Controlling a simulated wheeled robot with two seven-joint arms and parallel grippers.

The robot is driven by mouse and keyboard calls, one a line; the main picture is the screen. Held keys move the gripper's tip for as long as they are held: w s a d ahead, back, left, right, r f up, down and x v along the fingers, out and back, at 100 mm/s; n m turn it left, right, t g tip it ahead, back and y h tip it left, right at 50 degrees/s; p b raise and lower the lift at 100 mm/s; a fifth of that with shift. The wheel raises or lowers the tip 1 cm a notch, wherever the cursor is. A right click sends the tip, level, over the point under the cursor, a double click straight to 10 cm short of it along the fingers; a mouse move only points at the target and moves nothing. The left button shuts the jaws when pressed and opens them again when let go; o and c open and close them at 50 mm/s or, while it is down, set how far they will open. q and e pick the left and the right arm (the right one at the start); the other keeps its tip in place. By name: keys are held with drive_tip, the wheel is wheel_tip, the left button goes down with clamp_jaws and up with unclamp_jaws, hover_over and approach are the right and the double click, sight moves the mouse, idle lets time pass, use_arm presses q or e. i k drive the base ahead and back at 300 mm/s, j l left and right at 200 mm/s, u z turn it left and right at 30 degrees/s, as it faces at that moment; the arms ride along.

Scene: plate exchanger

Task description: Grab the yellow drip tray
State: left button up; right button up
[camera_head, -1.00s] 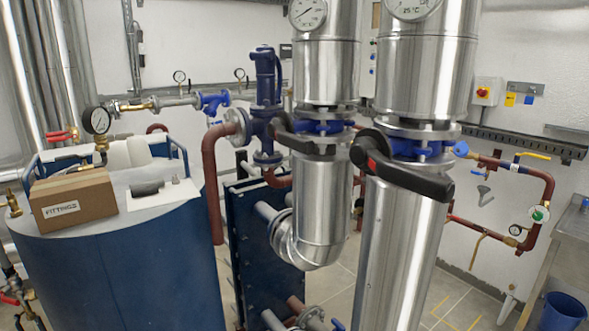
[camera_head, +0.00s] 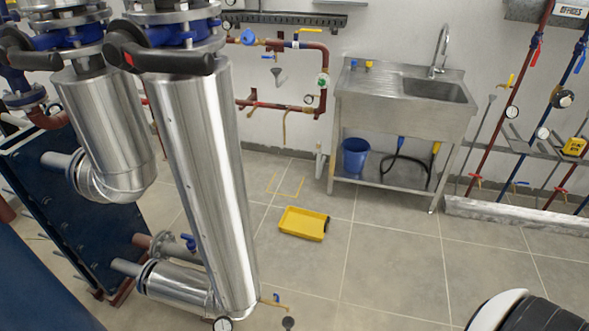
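The yellow drip tray (camera_head: 302,223) lies flat on the grey tiled floor in the head view, right of the large silver insulated pipe and in front of the steel sink stand. A dark object sits at its right end; I cannot tell what it is. A rounded white and black part of my own body shows at the bottom right edge. Neither gripper shows in the head view.
Silver insulated pipes (camera_head: 205,180) and a dark blue plate exchanger (camera_head: 75,215) stand at left. A steel sink stand (camera_head: 400,120) with a blue bucket (camera_head: 355,156) is behind the tray. Open tiled floor (camera_head: 400,265) lies right of and before the tray.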

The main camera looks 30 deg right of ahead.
sight(303, 223)
drive_tip(key=z, duration=1.15)
drive_tip(key=i+l+u, duration=0.1)
drive_tip(key=u, duration=0.5)
drive_tip(key=i+l+u, duration=0.3)
drive_tip(key=l, duration=0.35)
drive_tip(key=i+l+u, duration=0.1)
drive_tip(key=i+l, duration=0.2)
drive_tip(key=i+l+u, duration=0.15)
drive_tip(key=l, duration=0.25)
drive_tip(key=i+l+u, duration=0.15)
drive_tip(key=l, duration=0.25)
